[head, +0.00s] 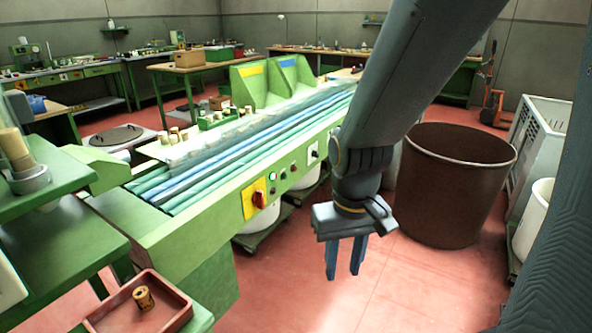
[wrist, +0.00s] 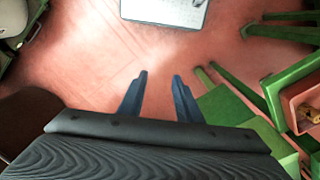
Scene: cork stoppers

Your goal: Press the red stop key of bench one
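The green bench (head: 190,240) with a belt of blue and green strips runs through the middle of the head view. In the wrist view, my gripper (wrist: 159,76) is open above the red floor.
A large brown barrel (head: 452,190) stands right of my gripper. A red tray (head: 135,308) with a cork-coloured piece (head: 144,298) is at lower left; it also shows in the wrist view (wrist: 305,100). White bins (head: 545,125) stand at far right. Red floor (head: 400,290) is clear below my gripper.

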